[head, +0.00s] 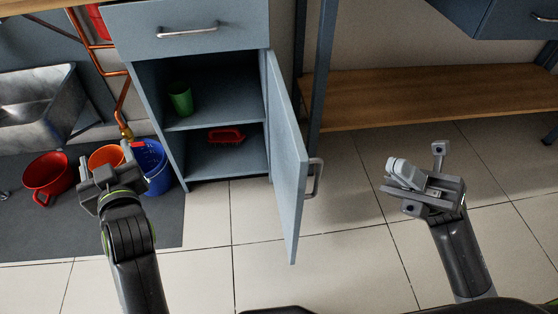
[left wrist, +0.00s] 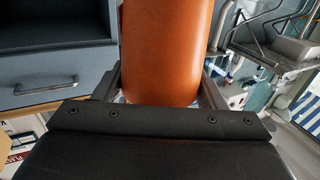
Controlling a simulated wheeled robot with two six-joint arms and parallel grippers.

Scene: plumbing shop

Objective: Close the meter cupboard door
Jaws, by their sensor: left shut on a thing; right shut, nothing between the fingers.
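The blue-grey meter cupboard (head: 177,165) stands in the head view with its door (head: 288,155) swung open on the right side. The door's metal handle (head: 315,178) faces right. Inside, a green cup (head: 180,99) stands on the upper level and a red brush (head: 227,136) lies below. My left gripper (head: 106,178), left of the cupboard, is shut on an orange cylinder (left wrist: 165,45), which fills the middle of the left wrist view. My right gripper (head: 425,185) is shut and empty, right of the door and apart from the handle.
A drawer (head: 190,45) is closed above the cupboard opening. A red bucket (head: 48,178) and a blue bucket (head: 152,168) stand on the dark mat (head: 120,230) at left. A wooden shelf (head: 420,92) spans the back right. Tiled floor is clear between the door and my right gripper.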

